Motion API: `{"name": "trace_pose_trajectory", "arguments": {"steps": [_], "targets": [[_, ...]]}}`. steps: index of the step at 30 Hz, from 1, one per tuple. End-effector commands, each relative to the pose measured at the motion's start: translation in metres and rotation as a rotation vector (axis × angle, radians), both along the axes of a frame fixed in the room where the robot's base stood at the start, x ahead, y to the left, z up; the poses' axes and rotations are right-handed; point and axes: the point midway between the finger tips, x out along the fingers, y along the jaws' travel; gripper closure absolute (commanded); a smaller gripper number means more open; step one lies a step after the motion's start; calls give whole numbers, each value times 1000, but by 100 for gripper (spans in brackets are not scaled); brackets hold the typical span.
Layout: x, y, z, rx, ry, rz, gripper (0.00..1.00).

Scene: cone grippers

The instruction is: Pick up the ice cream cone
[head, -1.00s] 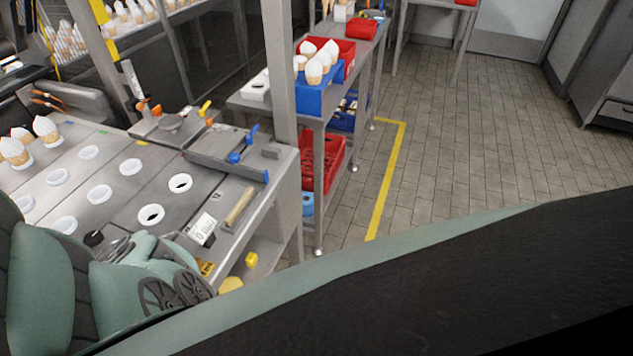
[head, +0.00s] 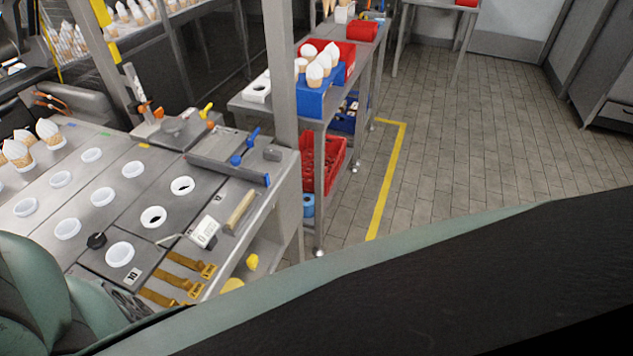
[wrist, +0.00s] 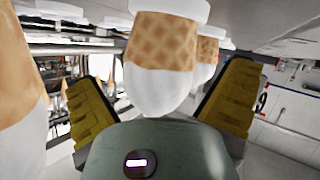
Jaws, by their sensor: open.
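In the wrist view, which looks upside down, an ice cream cone (wrist: 160,45) with a tan waffle body and white top stands in a white ring holder (wrist: 192,8). My gripper (wrist: 165,78) is open, with one yellow ridged finger on each side of this cone in the picture. I see no finger touching it. A second cone (wrist: 207,50) is partly hidden behind it, and another cone (wrist: 15,75) is close at the left edge. In the head view, several cones (head: 47,131) stand at the table's left. My gripper is out of sight there.
The grey worktable (head: 130,220) has several empty white ring holders (head: 119,254), a black knob (head: 96,240) and brown strap-like pieces (head: 170,285). A metal post (head: 279,70) rises behind. A shelf beyond holds more cones (head: 315,75) in a blue holder. The tiled floor at right is clear.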

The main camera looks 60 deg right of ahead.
Motion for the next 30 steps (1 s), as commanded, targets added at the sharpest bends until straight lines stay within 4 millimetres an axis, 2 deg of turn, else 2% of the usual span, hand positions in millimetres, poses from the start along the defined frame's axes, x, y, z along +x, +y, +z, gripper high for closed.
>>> {"name": "trace_pose_trajectory", "arguments": {"steps": [11, 27, 30], "targets": [[-1, 5, -2, 1, 3, 5, 0], [0, 4, -2, 2, 3, 3, 55], [-1, 4, -2, 2, 3, 3, 56]]}}
